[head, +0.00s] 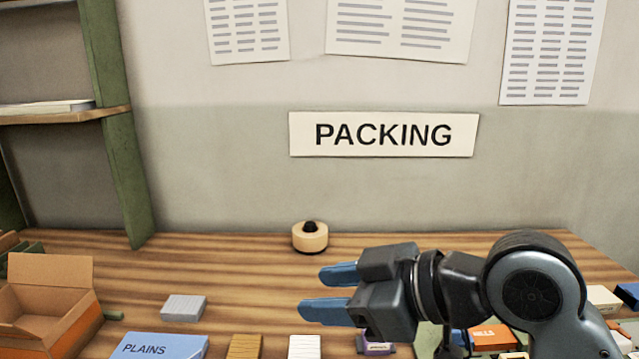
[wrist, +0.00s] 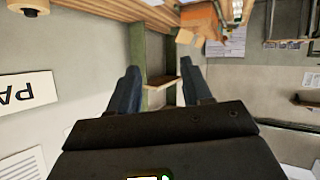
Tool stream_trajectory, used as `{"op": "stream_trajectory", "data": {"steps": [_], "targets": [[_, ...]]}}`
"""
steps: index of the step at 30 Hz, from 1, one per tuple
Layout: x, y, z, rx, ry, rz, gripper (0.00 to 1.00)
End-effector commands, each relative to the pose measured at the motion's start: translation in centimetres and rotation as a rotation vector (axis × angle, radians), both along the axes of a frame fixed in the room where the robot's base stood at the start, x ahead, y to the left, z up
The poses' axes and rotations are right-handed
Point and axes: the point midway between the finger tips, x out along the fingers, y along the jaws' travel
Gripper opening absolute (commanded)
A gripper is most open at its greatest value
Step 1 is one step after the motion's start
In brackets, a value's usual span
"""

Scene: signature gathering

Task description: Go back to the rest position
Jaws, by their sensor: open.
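My gripper (head: 322,291) is raised above the right half of the wooden table (head: 240,270) in the head view, its blue fingers pointing left. The fingers are apart with nothing between them. In the wrist view the two fingers of my gripper (wrist: 158,95) also stand apart and empty, with a wall and shelf beyond them; that view is turned upside down. My arm comes in from the lower right and hides part of the table behind it.
An open cardboard box (head: 50,310) stands at the left. A blue box marked PLAINS (head: 160,346), a grey block (head: 184,307) and several small boxes lie along the front. A tape roll (head: 310,237) sits by the back wall. A green-posted shelf (head: 112,120) rises at the left.

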Motion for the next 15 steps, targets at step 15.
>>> {"op": "stream_trajectory", "data": {"steps": [15], "targets": [[-2.4, 0.1, -4.7, 0.586, 0.061, -0.475, 0.49]]}}
